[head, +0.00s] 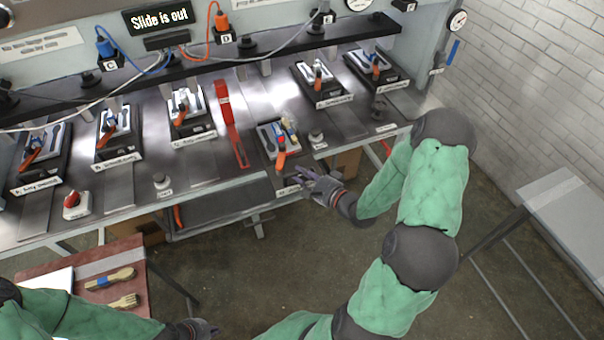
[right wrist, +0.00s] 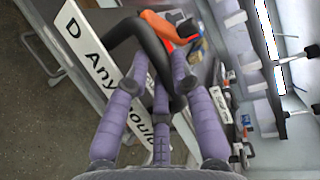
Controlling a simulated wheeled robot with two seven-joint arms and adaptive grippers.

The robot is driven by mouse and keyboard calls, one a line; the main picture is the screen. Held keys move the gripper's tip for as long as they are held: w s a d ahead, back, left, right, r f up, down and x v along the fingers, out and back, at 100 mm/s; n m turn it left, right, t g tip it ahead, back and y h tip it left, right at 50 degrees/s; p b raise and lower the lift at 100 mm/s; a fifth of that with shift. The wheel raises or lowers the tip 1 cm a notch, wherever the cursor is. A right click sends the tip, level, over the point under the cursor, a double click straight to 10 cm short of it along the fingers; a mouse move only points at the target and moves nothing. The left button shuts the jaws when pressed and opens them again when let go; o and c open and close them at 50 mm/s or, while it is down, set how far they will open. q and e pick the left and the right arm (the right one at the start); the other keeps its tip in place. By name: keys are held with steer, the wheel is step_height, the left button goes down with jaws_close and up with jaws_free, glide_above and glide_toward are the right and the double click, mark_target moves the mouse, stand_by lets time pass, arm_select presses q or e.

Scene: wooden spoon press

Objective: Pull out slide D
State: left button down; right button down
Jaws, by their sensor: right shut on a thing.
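Slide D (head: 268,148), a dark slide with a grey mould plate, an orange-handled clamp and a small yellow and blue piece, stands forward of the row of other slides, near the bench's front edge. My right gripper (head: 304,180) is at its front. In the right wrist view, its purple fingers (right wrist: 165,85) are shut on the slide's black bar handle (right wrist: 128,35), beside the white label (right wrist: 98,65) reading "D Any mould". The sign (head: 160,16) reads "Slide is out". My left gripper (head: 200,328) is low at the bottom edge, its fingers too small to judge.
Several similar slides (head: 190,112) sit further back on the metal bench. A brown table (head: 125,252) with wooden pieces (head: 110,279) is at lower left. A grey table (head: 570,210) stands at right. The floor between is clear.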

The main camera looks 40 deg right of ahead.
steer(key=c, duration=1.3)
jaws_free()
steer(key=shift+s+a+f, duration=0.2)
steer(key=shift+s+d+r, duration=0.1)
steer(key=shift+s+d+r, duration=0.1)
steer(key=shift+s+d, duration=0.05)
steer(key=shift+s, duration=0.1)
steer(key=v, duration=1.1)
steer(key=shift+s, duration=0.25)
